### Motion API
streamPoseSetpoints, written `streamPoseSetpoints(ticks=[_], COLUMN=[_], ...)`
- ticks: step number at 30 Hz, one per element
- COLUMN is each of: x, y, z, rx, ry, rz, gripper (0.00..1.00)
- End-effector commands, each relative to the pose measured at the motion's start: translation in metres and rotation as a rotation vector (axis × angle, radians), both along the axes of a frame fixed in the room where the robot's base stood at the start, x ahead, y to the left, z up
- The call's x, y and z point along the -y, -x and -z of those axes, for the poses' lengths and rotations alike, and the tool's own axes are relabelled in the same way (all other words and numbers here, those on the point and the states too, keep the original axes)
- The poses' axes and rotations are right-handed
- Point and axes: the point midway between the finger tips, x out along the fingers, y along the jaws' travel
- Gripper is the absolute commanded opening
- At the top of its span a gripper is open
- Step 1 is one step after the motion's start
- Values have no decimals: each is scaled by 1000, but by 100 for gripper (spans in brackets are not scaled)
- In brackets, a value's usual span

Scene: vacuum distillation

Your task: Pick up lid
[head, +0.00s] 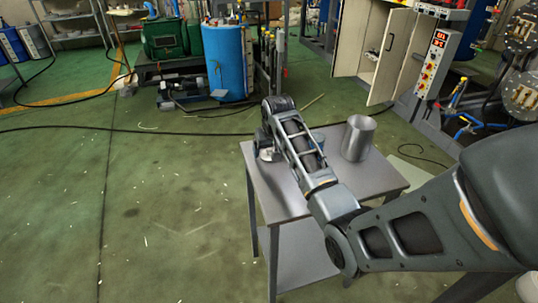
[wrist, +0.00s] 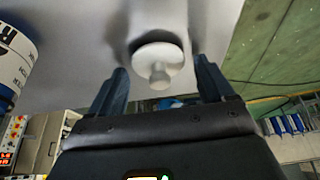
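The lid (wrist: 158,58) is a small pale grey disc with a round knob, in the upper middle of the wrist view. It appears to lie on the grey metal table (wrist: 70,40). My gripper (wrist: 162,78) is open, with one dark finger on each side of the lid's knob and nothing held. I cannot tell whether the fingers touch the lid. In the head view, my gripper (head: 266,150) is low over the table's left back corner, mostly hidden by my arm. A small pale patch there may be the lid.
An open metal cylinder (head: 358,138) stands at the table's back right. A white and blue labelled container (wrist: 18,55) is at the left of the wrist view; my arm mostly hides it in the head view. The green floor left of the table is clear.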

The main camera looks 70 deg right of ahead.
Motion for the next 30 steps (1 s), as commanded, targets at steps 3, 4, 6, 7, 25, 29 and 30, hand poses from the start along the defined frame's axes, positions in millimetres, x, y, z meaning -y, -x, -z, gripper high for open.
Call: streamPoseSetpoints(ticks=[3, 4, 6, 7, 25, 29, 30], x=[0, 0, 0, 0, 0, 0, 1], y=[0, 0, 0, 0, -1, -1, -1], z=[0, 0, 0, 0, -9, -29, -37], rx=[0, 0, 0, 0, 2, 3, 4], ry=[0, 0, 0, 0, 3, 3, 3], rz=[0, 0, 0, 0, -1, -1, -1], gripper=[70, 67, 60, 57, 31, 31, 31])
